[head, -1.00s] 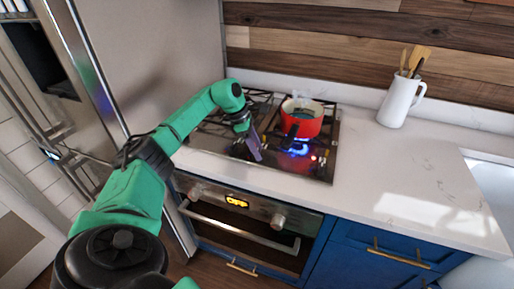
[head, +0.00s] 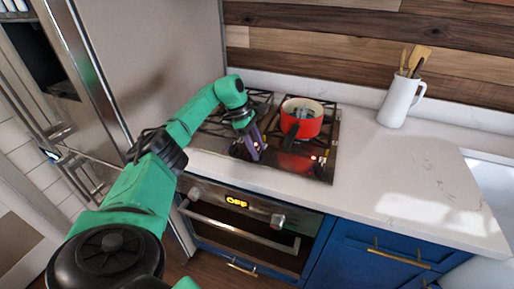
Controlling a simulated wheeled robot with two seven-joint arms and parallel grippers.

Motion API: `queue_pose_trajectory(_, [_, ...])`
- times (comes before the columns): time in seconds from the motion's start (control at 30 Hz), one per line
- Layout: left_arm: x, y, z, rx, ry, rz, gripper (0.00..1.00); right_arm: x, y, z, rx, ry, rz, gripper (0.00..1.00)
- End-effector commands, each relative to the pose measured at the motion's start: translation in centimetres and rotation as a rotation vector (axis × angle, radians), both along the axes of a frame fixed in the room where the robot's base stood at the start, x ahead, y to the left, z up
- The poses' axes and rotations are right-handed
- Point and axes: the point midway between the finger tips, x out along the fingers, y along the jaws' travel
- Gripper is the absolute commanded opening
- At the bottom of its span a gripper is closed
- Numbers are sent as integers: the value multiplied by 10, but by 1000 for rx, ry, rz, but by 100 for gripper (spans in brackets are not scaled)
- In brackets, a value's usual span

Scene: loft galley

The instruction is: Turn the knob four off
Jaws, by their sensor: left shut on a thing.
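The black gas cooktop (head: 215,143) is set in the white counter. Its knobs are small and dark along the front, and I cannot read which one is number four. My left gripper (head: 254,151) points down at the front middle of the cooktop, shut on a knob that its fingers mostly hide. A small red light shows by the fingers, and another glows at the front right. No flame shows at the burner under the red pot (head: 302,126). My right gripper is out of view.
The red pot stands on the right burner, its dark handle pointing forward, close to my left gripper. A white jug (head: 397,101) with wooden utensils stands at the back right. The oven (head: 235,223) below reads OFF. The right counter (head: 395,165) is clear.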

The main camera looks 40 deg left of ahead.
Motion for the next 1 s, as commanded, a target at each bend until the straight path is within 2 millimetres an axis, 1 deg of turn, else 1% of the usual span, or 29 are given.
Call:
queue_pose_trajectory(0.03, [1, 1, 3, -1, -9, 0, 60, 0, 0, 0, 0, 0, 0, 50])
queue_pose_trajectory(0.1, [1, 0, 3, -2, -8, 1, 82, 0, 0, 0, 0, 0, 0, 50])
queue_pose_trajectory(0.43, [0, 1, 2, -1, -3, 1, 82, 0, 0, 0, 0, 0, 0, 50])
queue_pose_trajectory(0.57, [-1, 6, 15, 0, -7, 3, 82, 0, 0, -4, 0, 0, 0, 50])
queue_pose_trajectory(0.63, [-3, 12, 28, 0, -9, 3, 82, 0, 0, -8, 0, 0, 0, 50])
queue_pose_trajectory(0.73, [-6, 22, 56, -1, -11, 4, 82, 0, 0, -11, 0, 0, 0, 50])
queue_pose_trajectory(0.83, [-10, 33, 86, -2, -12, 4, 82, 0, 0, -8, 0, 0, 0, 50])
queue_pose_trajectory(0.9, [-12, 40, 106, -3, -11, 4, 82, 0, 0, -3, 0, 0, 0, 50])
queue_pose_trajectory(1.0, [-15, 48, 127, -3, -9, 4, 82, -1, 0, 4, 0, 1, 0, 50])
